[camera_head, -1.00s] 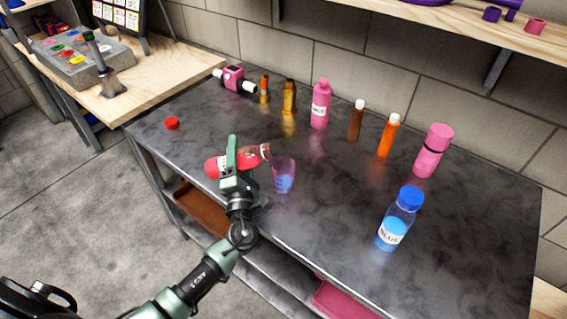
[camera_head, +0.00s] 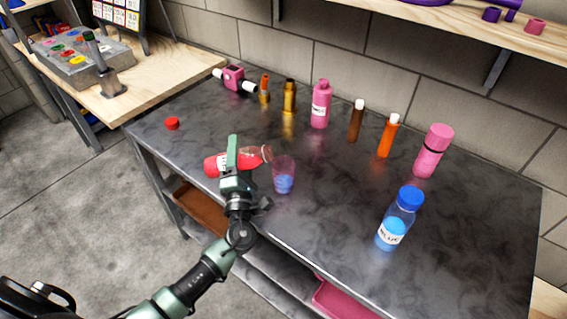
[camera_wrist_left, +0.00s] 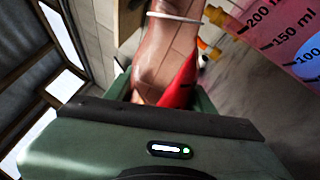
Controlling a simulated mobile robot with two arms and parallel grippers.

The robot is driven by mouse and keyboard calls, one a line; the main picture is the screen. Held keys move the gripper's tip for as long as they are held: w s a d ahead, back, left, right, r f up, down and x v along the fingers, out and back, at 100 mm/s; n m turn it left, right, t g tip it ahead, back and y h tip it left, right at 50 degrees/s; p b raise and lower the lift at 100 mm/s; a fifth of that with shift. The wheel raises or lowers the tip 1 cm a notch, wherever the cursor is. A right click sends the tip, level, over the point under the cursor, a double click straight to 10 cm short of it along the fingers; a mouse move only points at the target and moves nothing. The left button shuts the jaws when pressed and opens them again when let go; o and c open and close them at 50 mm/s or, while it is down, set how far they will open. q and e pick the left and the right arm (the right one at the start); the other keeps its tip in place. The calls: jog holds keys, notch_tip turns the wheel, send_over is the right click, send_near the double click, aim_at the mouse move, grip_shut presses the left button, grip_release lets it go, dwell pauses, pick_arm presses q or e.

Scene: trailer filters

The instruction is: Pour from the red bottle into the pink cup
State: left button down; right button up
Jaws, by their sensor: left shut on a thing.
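My left gripper (camera_head: 231,162) is shut on the red bottle (camera_head: 214,166), above the near edge of the dark table. The bottle lies about level, its clear neck pointing right, toward the pink cup (camera_head: 284,166). The cup is clear pink, stands upright and holds some blue liquid. The bottle's mouth is close to the cup's upper left rim; I cannot tell whether they touch. In the left wrist view the bottle (camera_wrist_left: 180,80) shows red liquid at one side, and the marked cup (camera_wrist_left: 285,40) is at the upper right. No falling stream is visible. My right gripper is not in view.
A blue-labelled bottle (camera_head: 398,220) stands to the right on the table (camera_head: 330,220). A red cap (camera_head: 172,123) lies at the left.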

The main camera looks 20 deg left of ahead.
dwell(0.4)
pick_arm(q)
jog(key=shift+w+d+r+m+h+p, duration=0.1)
jog(key=shift+d+r+m+h+p, duration=0.1)
jog(key=shift+r+m+p, duration=0.4)
jog(key=shift+w+d+r+m+h+p, duration=0.1)
jog(key=shift+d+r+m+p, duration=0.15)
jog(key=shift+m+p, duration=0.6)
dwell(0.5)
jog(key=shift+r+m+t+h+p, duration=0.3)
jog(key=shift+r+m+p, duration=0.35)
jog(key=shift+p, duration=0.45)
dwell(1.5)
jog(key=shift+f, duration=0.1)
